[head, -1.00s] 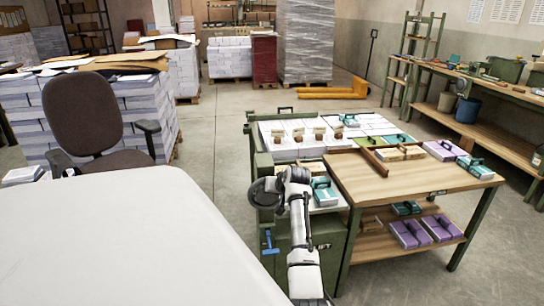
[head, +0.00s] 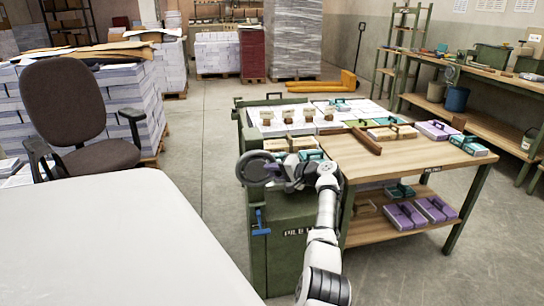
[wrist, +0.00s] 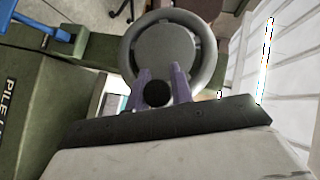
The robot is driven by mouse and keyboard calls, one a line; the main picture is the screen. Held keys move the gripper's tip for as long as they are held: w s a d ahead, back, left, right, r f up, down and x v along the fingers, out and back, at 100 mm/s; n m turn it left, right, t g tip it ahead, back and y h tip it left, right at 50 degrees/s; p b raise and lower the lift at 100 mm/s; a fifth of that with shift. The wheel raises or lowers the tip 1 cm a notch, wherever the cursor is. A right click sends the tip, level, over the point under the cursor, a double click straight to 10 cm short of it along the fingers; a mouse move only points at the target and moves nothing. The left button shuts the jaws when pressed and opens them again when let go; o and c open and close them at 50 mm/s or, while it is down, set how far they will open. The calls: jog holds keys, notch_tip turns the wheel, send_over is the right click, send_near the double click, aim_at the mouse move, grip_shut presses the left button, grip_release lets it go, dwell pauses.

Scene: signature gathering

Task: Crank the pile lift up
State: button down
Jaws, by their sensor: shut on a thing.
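The pile lift is a green cabinet (head: 285,255) with lettering on its front, left of a wooden-topped bench. A dark round handwheel (head: 252,157) stands out at its upper left. In the wrist view the handwheel (wrist: 208,60) fills the upper middle, a grey disc inside a thick rim. My gripper (wrist: 160,85) has its two purple fingers on either side of a black round knob (wrist: 156,94) at the wheel's near side, shut on it. In the head view my gripper (head: 285,180) is beside the wheel, its fingertips hard to make out.
A blue lever (head: 260,222) sits on the lift's front below the wheel. Paper stacks (head: 345,108) and small boxes lie on the lift. The wooden bench (head: 365,160) stands close on the arm's right. A large white surface (head: 110,240) fills the lower left, with a chair (head: 65,105) behind.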

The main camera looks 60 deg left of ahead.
jog(key=shift+w+f+m+g+y+b, duration=0.1)
jog(key=shift+f+m+g+y+b, duration=0.65)
jog(key=shift+b, duration=0.95)
jog(key=shift+f, duration=0.1)
jog(key=c, duration=1.2)
grip_release()
jog(key=shift+c, duration=0.2)
jog(key=v, duration=1.3)
jog(key=shift+d+b, duration=0.4)
jog(key=shift+d, duration=0.05)
jog(key=shift+w, duration=0.1)
